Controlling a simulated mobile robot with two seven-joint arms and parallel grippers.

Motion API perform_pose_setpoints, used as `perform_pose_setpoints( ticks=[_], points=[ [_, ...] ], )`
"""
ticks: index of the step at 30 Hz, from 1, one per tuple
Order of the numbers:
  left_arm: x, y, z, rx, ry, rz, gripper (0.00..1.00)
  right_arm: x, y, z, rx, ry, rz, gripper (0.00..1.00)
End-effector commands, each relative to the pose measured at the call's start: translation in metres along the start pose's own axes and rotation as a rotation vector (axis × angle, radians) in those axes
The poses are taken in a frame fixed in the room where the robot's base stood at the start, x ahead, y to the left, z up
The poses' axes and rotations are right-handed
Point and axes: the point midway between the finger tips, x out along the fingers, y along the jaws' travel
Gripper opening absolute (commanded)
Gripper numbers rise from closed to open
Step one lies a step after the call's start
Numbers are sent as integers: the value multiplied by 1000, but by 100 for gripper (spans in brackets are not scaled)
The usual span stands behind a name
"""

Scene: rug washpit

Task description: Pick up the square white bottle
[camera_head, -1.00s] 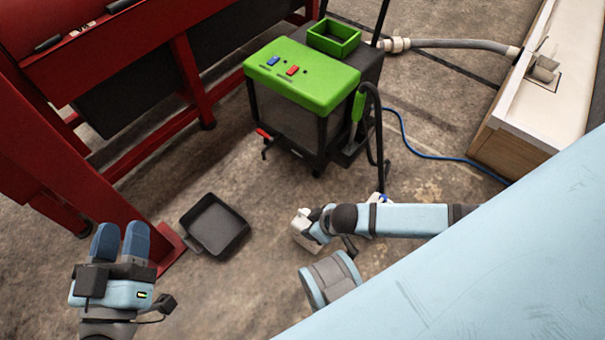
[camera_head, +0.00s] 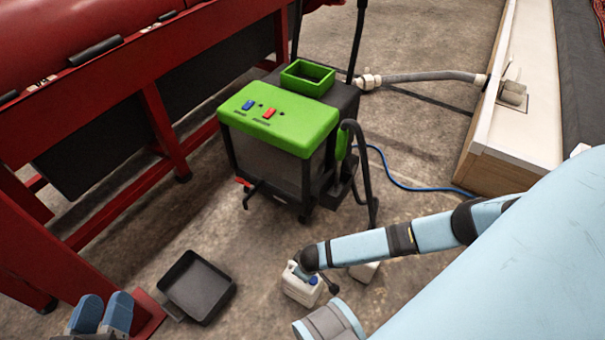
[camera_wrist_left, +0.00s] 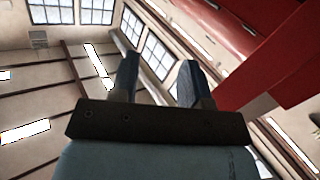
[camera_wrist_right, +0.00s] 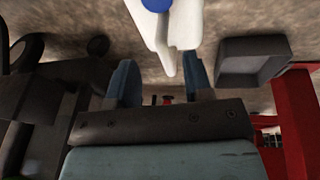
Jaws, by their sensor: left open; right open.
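A squarish white bottle (camera_head: 300,291) stands on the floor under the end of my right arm. A second white object (camera_head: 365,272) is behind that arm, mostly hidden; I cannot tell its shape. In the right wrist view a white bottle (camera_wrist_right: 187,25) with a blue cap shows at the top, in line with the gap between the fingers.
A black tray (camera_head: 198,287) lies on the floor left of the bottle. A green-topped machine (camera_head: 280,120) with a dark hose stands behind. A red frame (camera_head: 160,125) is at the left. A pale wooden ledge (camera_head: 515,130) is at the right. A blue cable (camera_head: 405,185) crosses the floor.

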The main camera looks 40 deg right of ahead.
Motion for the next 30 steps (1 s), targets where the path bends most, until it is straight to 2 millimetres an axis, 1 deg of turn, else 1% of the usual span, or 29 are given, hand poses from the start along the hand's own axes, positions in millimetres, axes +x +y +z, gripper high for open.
perform_pose_setpoints(
  ticks=[4,10,12,18,23,24,30],
  points=[
    [2,-4,20,6,-48,7,43,20,-3,-2,-1,2,0,46],
    [8,-16,13,140,30,6,43,48,-5,-3,-1,1,1,46],
    [9,-17,10,160,42,5,43,50,-4,-3,-1,1,0,46],
    [9,-16,8,163,43,4,43,48,-4,-4,0,1,-1,46],
    [9,-16,8,162,43,4,43,48,-4,-3,0,1,-1,10],
    [9,-16,8,162,43,4,43,48,-4,-3,0,1,-1,1],
    [9,-16,7,161,44,5,43,48,-4,-3,-1,1,0,0]
  ],
)
